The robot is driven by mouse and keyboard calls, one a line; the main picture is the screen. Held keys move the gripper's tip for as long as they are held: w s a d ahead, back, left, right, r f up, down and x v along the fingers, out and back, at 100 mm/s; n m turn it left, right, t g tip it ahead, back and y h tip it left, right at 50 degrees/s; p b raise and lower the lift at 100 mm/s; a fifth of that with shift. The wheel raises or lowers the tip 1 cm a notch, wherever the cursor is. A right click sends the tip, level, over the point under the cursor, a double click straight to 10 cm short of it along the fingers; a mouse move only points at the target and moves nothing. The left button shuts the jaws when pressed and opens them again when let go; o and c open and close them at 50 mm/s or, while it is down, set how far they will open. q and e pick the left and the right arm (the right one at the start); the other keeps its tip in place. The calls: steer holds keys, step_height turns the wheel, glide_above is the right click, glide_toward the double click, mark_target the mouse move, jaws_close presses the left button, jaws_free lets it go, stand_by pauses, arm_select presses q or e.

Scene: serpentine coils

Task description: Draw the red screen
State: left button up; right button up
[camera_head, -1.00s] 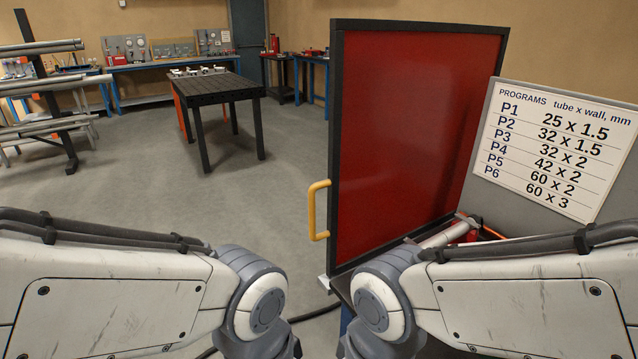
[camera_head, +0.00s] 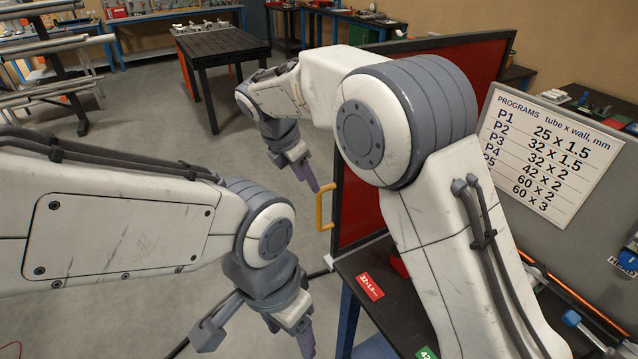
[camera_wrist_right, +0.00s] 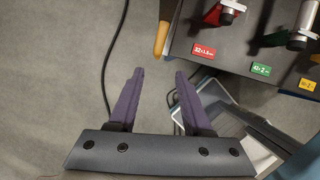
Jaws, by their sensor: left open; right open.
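The red screen (camera_head: 362,205) stands as a tall red panel in a dark frame, its middle largely hidden behind my right arm in the head view. Its yellow handle (camera_head: 325,207) is upright on the left frame edge. My right gripper (camera_head: 311,181) is just left of the handle's top, with no grip on it visible. In the right wrist view, the right gripper (camera_wrist_right: 160,76) is open and empty, and the yellow handle (camera_wrist_right: 161,38) lies beyond its fingertips. My left gripper (camera_head: 305,345) points down at the lower edge of the head view, partly cut off.
A dark bench (camera_head: 378,292) with red and green labels stands right of the screen's foot. A programs board (camera_head: 550,150) is at the right. A black table (camera_head: 218,45) and tube rack (camera_head: 60,75) stand further back. A cable crosses the floor (camera_wrist_right: 55,80).

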steer(key=p+x, duration=0.1)
steer(key=x, duration=0.6)
steer(key=p+x, duration=0.1)
steer(key=x, duration=0.2)
steer(key=shift+w+f+p, duration=0.2)
steer(key=shift+w+p, duration=0.15)
jaws_close()
steer(key=shift+r, duration=0.1)
stand_by(0.9)
